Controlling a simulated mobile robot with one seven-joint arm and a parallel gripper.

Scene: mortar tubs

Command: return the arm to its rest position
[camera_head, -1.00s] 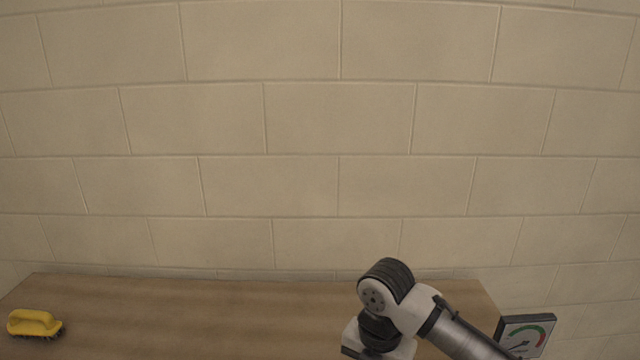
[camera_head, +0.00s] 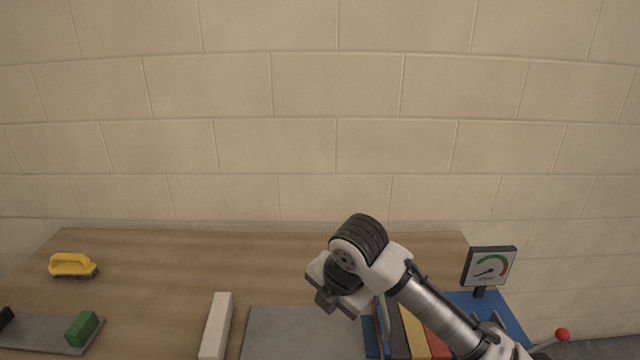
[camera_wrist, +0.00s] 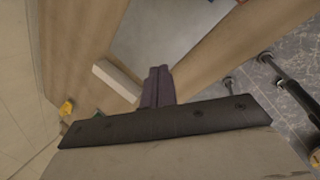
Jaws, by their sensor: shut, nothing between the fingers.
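My arm reaches in from the lower right in the head view, bent at a dark-capped joint above the wooden table (camera_head: 180,260). My gripper (camera_wrist: 158,72) shows in the wrist view, with its dark fingers together and nothing between them. In the head view the fingertips are hidden or too unclear to make out. The gripper is in the air, apart from the things on the table.
A yellow brush (camera_head: 72,264) lies at the left, behind a green block (camera_head: 82,328) on a grey tray. A white bar (camera_head: 216,325) lies beside a grey plate (camera_head: 290,330). A block wall (camera_head: 330,130) is behind.

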